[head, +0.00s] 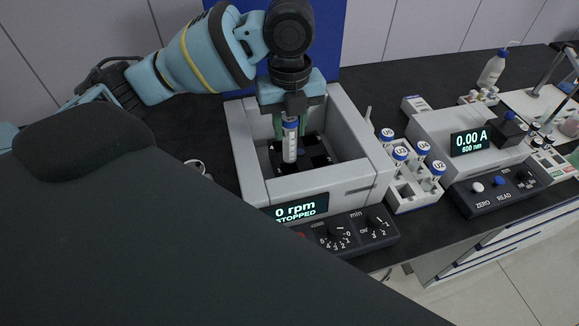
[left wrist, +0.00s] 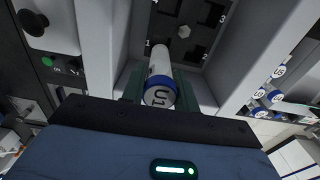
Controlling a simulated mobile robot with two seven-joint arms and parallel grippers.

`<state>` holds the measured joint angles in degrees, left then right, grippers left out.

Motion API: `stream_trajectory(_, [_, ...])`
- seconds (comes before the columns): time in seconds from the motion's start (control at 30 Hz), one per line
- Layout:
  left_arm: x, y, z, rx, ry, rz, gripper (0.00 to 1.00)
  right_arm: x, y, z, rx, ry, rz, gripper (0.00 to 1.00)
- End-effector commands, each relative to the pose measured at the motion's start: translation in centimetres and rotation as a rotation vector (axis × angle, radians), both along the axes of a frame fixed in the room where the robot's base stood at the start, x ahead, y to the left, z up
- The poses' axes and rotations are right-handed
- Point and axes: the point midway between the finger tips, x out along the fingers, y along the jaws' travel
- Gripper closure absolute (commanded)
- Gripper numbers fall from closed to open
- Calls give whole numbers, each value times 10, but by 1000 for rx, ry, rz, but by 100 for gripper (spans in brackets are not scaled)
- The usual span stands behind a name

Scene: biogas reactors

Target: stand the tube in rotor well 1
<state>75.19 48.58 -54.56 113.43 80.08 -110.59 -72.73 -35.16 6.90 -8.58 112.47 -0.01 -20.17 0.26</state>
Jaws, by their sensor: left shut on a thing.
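The tube (head: 290,146), white with a blue cap, is upright in the head view inside the open centrifuge chamber. The left wrist view shows the tube's cap (left wrist: 160,92) marked U1. My left gripper (head: 291,112) points down and is shut on the tube near its cap. The dark rotor (head: 317,157) lies below, with square wells and a central knob. In the left wrist view, the tube's lower end is beside the number 1 on the rotor (left wrist: 206,28). I cannot tell whether its tip is in well 1 or above it. My right gripper is not in view.
The centrifuge (head: 247,155) has raised walls around the rotor; its display (head: 296,211) reads 0 rpm, STOPPED. To the right, a white rack (head: 421,201) holds several blue-capped tubes. A photometer (head: 437,124) stands further right, with a bottle (head: 492,68) behind it.

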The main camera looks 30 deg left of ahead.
Motion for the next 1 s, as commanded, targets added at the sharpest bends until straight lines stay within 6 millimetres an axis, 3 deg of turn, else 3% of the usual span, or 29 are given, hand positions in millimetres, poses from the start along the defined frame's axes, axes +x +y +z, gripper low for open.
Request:
stream_trajectory(0.23, [-1, 0, -39, 2, 5, 1, 92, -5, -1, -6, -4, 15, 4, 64])
stream_trajectory(0.5, [0, 0, -47, 1, 0, 1, 92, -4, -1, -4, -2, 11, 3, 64])
stream_trajectory(0.8, [-1, 1, -89, 2, 4, 2, 92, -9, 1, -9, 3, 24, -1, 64])
stream_trajectory(1.0, [0, 0, -93, 2, -1, 1, 92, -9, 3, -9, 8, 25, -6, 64])
